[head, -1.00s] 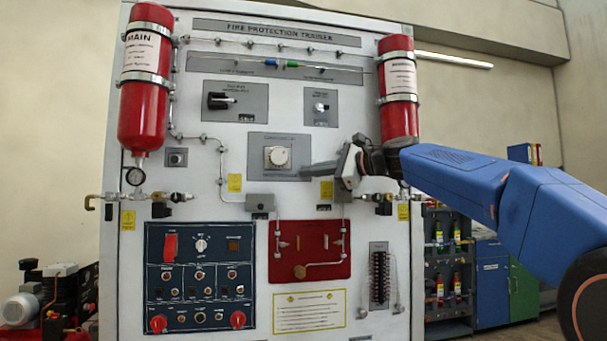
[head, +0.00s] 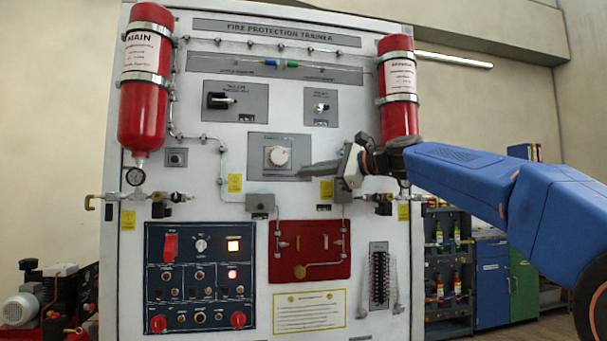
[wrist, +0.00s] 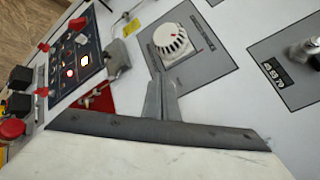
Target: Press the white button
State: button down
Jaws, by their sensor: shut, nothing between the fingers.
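The white button (head: 278,156) is a round white piece on a grey plate (head: 259,172) in the upper middle of the trainer panel. In the wrist view the white button (wrist: 170,40) has a ribbed or slotted face and sits just beyond the fingertips. My gripper (head: 300,173) is shut and empty, reaching in from the right. Its tips are just below and right of the button in the head view. In the wrist view my gripper (wrist: 160,80) points at the button's lower left edge. I cannot tell whether it touches.
A blue control panel (head: 158,285) at the lower left has a lit amber square (head: 233,246) and a lit red lamp (head: 232,274). Red cylinders stand at the left (head: 143,100) and right (head: 398,110). Thin pipes and a small grey box (head: 260,203) lie below the button.

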jog(key=shift+s, duration=0.1)
jog(key=s, duration=0.2)
jog(key=s+d, duration=0.1)
jog(key=s, duration=0.1)
jog(key=shift+s+d, duration=0.15)
jog(key=shift+s, duration=0.2)
dwell(0.3)
dwell(0.7)
jog(key=s+d+f+n+g+h, duration=0.1)
jog(key=s+d+f+n+h, duration=0.3)
jog(key=s+d+f, duration=0.6)
jog(key=s+d+f+n+g+h, duration=0.1)
jog(key=s+d+f+n+h, duration=0.4)
jog(key=f, duration=2.3)
jog(key=s+d+f+n+g+h, duration=0.1)
jog(key=s+d+f+n+h, duration=0.3)
jog(key=s+d+f, duration=1.1)
jog(key=s+f+h, duration=0.2)
jog(key=s+f, duration=0.2)
jog(key=s, duration=0.4)
jog(key=shift+d+f+n, duration=0.3)
jog(key=shift+d+n, duration=0.05)
jog(key=shift+n, duration=0.05)
